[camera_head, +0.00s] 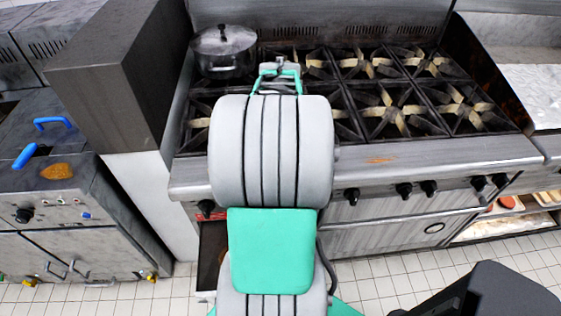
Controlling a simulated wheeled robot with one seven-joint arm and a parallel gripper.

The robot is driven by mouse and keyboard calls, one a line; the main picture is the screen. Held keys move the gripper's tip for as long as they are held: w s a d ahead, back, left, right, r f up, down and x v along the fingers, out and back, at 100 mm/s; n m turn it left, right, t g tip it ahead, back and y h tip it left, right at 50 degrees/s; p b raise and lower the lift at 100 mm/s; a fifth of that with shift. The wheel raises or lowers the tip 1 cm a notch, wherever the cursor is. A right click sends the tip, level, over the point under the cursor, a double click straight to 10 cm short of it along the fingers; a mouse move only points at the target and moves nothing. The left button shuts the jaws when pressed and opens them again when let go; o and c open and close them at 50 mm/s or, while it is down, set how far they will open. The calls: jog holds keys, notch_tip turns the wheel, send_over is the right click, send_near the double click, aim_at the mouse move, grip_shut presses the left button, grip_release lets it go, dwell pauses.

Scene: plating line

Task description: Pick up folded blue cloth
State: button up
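I see no folded blue cloth in the head view; my arm covers the middle of the stove front and part of its top. The end of my arm, with small teal and grey parts of my gripper (278,75), shows above the back left of the stove, right of a lidded pot. My forearm hides most of the gripper, so I cannot tell whether it is open or holds anything.
A steel stove (440,158) with several black burner grates spans the middle and right. A lidded pot (224,52) stands at its back left. A lower appliance (75,200) with blue handles (53,122) is at left. A low shelf (515,222) is at right.

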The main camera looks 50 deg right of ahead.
jog(key=shift+f, duration=0.2)
jog(key=c, duration=1.5)
jog(key=shift+o, duration=0.2)
jog(key=shift+r, duration=0.1)
notch_tip(320, 180, up, 4)
jog(key=p, duration=0.3)
jog(key=shift+s+a+r, duration=0.1)
jog(key=shift+r, duration=0.15)
jog(key=s+a+r+p, duration=0.7)
jog(key=s+a+r, duration=0.1)
jog(key=s+a, duration=0.1)
jog(key=shift+s+a+r, duration=0.2)
jog(key=shift+s+a, duration=0.15)
jog(key=o, duration=0.8)
jog(key=c, duration=0.6)
